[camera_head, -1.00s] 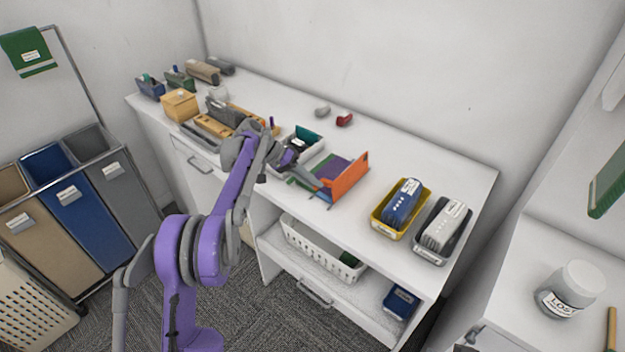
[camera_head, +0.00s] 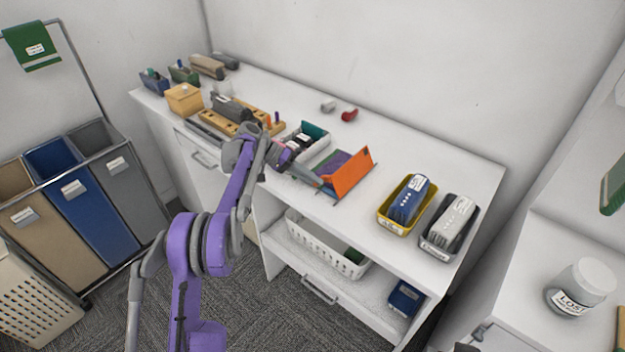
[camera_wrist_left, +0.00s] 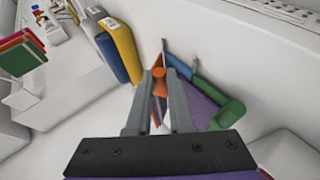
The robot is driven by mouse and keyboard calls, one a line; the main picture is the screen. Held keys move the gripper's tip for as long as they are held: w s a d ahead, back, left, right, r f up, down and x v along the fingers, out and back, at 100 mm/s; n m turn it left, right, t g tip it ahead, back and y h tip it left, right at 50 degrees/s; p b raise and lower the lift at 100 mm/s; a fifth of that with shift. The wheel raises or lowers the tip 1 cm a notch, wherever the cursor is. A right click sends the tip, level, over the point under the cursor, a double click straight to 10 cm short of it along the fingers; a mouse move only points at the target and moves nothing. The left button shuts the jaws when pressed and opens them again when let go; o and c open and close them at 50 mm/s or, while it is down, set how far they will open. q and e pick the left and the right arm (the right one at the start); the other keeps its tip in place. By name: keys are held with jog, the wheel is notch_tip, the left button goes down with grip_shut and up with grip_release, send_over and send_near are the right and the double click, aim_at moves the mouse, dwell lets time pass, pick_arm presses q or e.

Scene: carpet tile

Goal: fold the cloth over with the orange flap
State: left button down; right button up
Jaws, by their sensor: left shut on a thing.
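The orange flap (camera_head: 349,174) stands steeply raised at the front right of a folding board on the white counter. Purple cloth (camera_head: 335,160) lies behind it, partly hidden by the flap; purple also shows beside the fingers in the left wrist view (camera_wrist_left: 199,106). Green and blue parts of the board show around it. My left gripper (camera_head: 319,184) is low at the flap's near left end. In the left wrist view its fingers (camera_wrist_left: 158,78) close on a small orange piece of the flap, mostly hidden between them. My right gripper is out of view.
A yellow bin (camera_head: 392,224) with a blue packet and a dark bin (camera_head: 433,245) with a grey packet stand right of the board. A white tray (camera_head: 316,152) with items is close on its left. A red object (camera_head: 349,115) lies behind. The counter's back right is clear.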

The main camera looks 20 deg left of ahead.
pick_arm(q)
jog(key=shift+a+f, duration=0.2)
jog(key=shift+f, duration=0.35)
jog(key=c, duration=0.8)
grip_release()
jog(key=shift+w+a+f, duration=0.1)
jog(key=shift+w+a, duration=0.05)
jog(key=shift+w, duration=0.05)
jog(key=shift+r, duration=0.2)
jog(key=shift+a+r, duration=0.25)
jog(key=v, duration=1)
jog(key=shift+p, duration=0.4)
jog(key=shift+d+r, duration=0.1)
